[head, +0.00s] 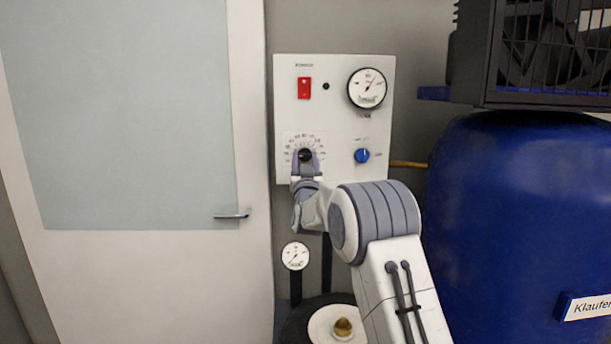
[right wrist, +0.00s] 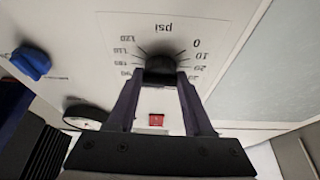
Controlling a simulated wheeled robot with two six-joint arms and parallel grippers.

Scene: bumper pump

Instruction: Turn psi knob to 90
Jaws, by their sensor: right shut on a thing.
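The black psi knob (head: 305,155) sits low on the left of the white control panel (head: 330,115), inside a printed number scale. My right gripper (head: 306,160) is shut on this knob, with one finger on each side. In the right wrist view the knob (right wrist: 160,66) shows between the tips of my right gripper (right wrist: 158,80). The scale there appears upside down, with 0, 10 and 20 on the right and 120, 110 and 100 on the left. The knob's pointer is too dark or hidden to read. My left gripper is not in view.
The panel also carries a red switch (head: 304,88), a round gauge (head: 367,88) and a blue knob (head: 362,156). A large blue tank (head: 510,220) stands at right, a door (head: 130,130) at left. A small gauge (head: 295,256) is below the panel.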

